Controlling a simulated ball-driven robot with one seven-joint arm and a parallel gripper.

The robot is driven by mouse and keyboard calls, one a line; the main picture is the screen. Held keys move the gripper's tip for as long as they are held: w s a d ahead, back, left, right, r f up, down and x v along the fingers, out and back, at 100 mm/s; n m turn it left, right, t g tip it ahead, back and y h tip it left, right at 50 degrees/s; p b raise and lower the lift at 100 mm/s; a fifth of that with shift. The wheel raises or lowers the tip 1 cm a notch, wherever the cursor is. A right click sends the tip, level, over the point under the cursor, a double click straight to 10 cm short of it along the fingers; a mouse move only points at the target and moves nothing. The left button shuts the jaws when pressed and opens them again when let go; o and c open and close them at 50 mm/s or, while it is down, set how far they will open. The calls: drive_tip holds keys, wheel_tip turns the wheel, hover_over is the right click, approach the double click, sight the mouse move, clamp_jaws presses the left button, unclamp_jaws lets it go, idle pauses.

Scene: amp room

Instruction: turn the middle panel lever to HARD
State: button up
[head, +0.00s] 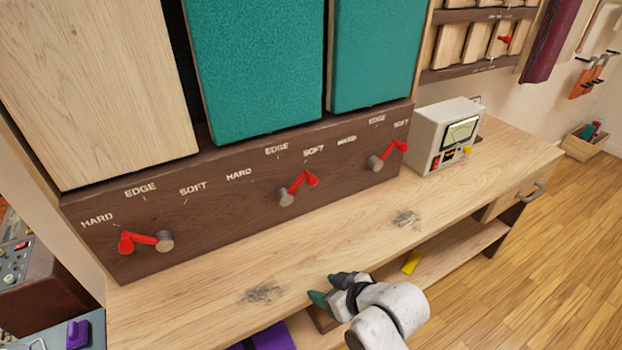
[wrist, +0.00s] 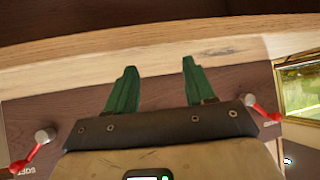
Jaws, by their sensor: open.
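The middle lever (head: 298,187) is red on a round grey hub, set in the dark brown strip (head: 230,213). Its handle slants up and right, toward the middle SOFT mark (head: 314,150). The middle HARD mark (head: 239,174) is up and left of the hub. My gripper (head: 328,288) is low in the head view, near the bench's front edge, well apart from the middle lever. Its two green fingers also show in the wrist view (wrist: 158,66), spread with nothing between them. Two red-handled levers show there at the left and right; I cannot tell which ones.
The left lever (head: 140,241) points toward its HARD mark; the right lever (head: 390,156) points toward SOFT. A meter box (head: 446,137) stands on the bench (head: 345,235) at the right. Teal panels (head: 258,65) rise above the strip. The bench top before the middle lever looks clear.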

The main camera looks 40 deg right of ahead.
drive_tip(key=w+d+r+t+h+p, duration=0.1)
drive_tip(key=w+d+r+t, duration=0.25)
drive_tip(key=w+r, duration=0.2)
drive_tip(key=m+t+h+p, duration=0.2)
drive_tip(key=t+h, duration=0.1)
drive_tip(key=t, duration=0.1)
approach(316, 182)
drive_tip(key=p+x, duration=0.1)
drive_tip(key=x, duration=1)
drive_tip(key=shift+w+a, duration=0.1)
drive_tip(key=shift+w, duration=0.1)
drive_tip(key=shift+c, duration=0.4)
clamp_jaws()
